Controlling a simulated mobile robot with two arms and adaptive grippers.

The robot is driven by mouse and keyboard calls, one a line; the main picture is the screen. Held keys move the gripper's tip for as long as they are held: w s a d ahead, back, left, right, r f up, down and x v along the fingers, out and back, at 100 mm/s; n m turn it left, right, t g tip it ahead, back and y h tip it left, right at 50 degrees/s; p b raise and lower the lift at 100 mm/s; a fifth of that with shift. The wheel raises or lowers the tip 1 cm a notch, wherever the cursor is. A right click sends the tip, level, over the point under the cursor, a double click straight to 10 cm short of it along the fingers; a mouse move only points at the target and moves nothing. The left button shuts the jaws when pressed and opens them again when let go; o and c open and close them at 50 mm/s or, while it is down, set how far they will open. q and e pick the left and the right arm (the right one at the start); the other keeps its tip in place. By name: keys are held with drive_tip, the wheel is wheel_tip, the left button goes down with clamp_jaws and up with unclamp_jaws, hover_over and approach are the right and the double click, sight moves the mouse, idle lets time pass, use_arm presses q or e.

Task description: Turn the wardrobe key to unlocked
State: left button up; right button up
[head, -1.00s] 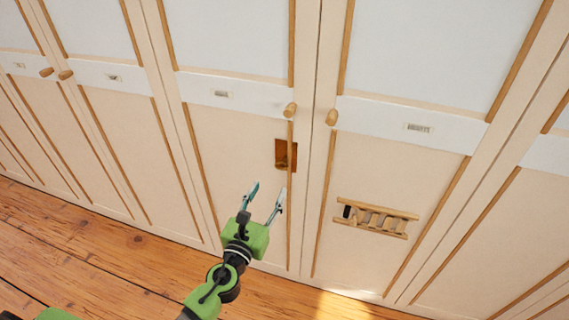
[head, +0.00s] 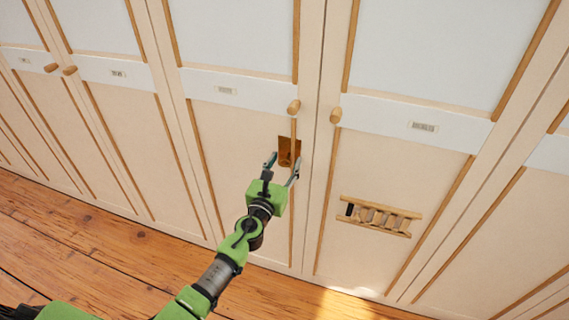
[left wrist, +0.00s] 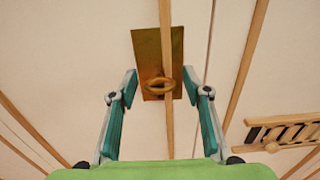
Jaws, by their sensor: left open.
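The wardrobe door carries a brass-coloured lock plate (head: 289,146) below a round wooden knob (head: 294,106). In the left wrist view the plate (left wrist: 146,56) sits behind a vertical wood strip, and the ring-shaped bow of the key (left wrist: 161,92) stands out near its lower end. My left gripper (head: 281,169) is open at the lower edge of the plate in the head view. In the left wrist view its two teal fingers (left wrist: 165,84) stand apart to the left and right of the key, with nothing between them touching. My right gripper is not in view.
A slatted wooden fixture (head: 380,216) with one dark part is on the door to the right. Another knob (head: 336,115) is on that door. Vertical wood strips line the door faces. The plank floor (head: 110,250) in front looks clear.

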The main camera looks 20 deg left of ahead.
use_arm(q)
drive_tip(key=c, duration=1.1)
drive_tip(key=shift+n, duration=0.4)
drive_tip(key=n+b, duration=0.1)
drive_tip(key=n, duration=0.2)
drive_tip(key=shift+f+n, duration=0.1)
drive_tip(key=shift+n, duration=0.3)
drive_tip(key=n+b, duration=0.1)
drive_tip(key=n, duration=0.3)
drive_tip(key=shift+n, duration=0.3)
drive_tip(key=n+b, duration=0.1)
drive_tip(key=n, duration=0.7)
drive_tip(key=shift+n, duration=0.3)
